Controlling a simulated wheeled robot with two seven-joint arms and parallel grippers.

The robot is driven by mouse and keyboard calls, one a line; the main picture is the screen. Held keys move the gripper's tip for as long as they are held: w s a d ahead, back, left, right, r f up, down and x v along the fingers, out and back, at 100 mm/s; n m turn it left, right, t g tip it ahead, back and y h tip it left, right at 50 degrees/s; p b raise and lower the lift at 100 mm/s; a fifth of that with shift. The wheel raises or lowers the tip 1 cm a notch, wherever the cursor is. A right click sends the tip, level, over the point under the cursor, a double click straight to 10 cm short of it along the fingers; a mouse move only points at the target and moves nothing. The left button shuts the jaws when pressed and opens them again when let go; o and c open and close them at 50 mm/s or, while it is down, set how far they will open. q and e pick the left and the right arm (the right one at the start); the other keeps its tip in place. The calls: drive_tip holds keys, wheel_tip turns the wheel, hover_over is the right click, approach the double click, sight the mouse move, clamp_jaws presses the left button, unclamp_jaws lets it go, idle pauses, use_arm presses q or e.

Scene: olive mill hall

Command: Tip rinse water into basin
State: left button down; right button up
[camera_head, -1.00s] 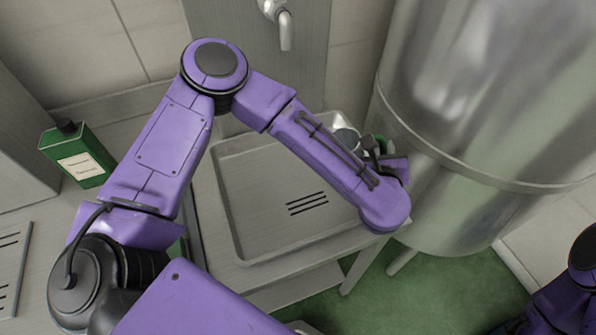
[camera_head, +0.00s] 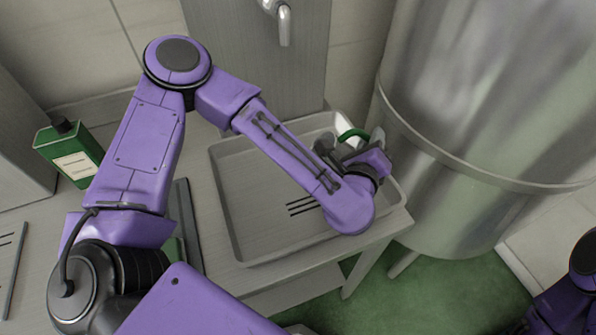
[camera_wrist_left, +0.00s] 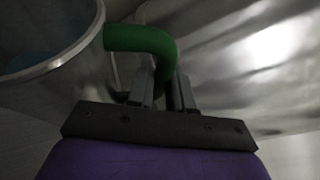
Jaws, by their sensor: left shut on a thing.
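My left gripper (camera_head: 358,152) is over the right back part of the basin (camera_head: 238,200), a shallow grey metal tray sink with drain slots. It is shut on the green handle (camera_head: 352,133) of a metal vessel, which my wrist mostly hides in the head view. In the left wrist view, my left fingers (camera_wrist_left: 165,92) close around the green handle (camera_wrist_left: 145,40). The metal vessel (camera_wrist_left: 75,63) stands out to the left there, with a bluish patch inside. I cannot tell its exact tilt. My right gripper is out of view; only part of that arm shows at lower right.
A metal tap (camera_head: 284,25) hangs on the wall panel behind the basin. A large steel tank (camera_head: 470,110) stands close on the right. A green canister (camera_head: 70,152) with a white label stands on the left counter. The left part of the basin is clear.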

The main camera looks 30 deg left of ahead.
use_arm(q)
drive_tip(key=shift+s+a+r+n, duration=0.1)
drive_tip(key=shift+s+r+n, duration=0.1)
drive_tip(key=shift+s+n, duration=0.15)
drive_tip(key=shift+w+a+n+t+b, duration=0.1)
drive_tip(key=shift+w+n+t+b, duration=0.1)
drive_tip(key=shift+n+t+b, duration=0.15)
drive_tip(key=shift+a, duration=0.1)
drive_tip(key=shift+s+a+r, duration=0.1)
drive_tip(key=shift+s+a, duration=0.05)
drive_tip(key=shift+s, duration=0.2)
drive_tip(key=shift+n+t+b, duration=0.25)
drive_tip(key=shift+n+b, duration=0.15)
drive_tip(key=shift+w+a+r, duration=0.1)
drive_tip(key=shift+a+r, duration=0.1)
drive_tip(key=shift+r, duration=0.05)
drive_tip(key=shift+s+a+r+n, duration=0.1)
drive_tip(key=shift+s+r+n, duration=0.2)
drive_tip(key=shift+s+n, duration=0.1)
drive_tip(key=shift+w, duration=0.1)
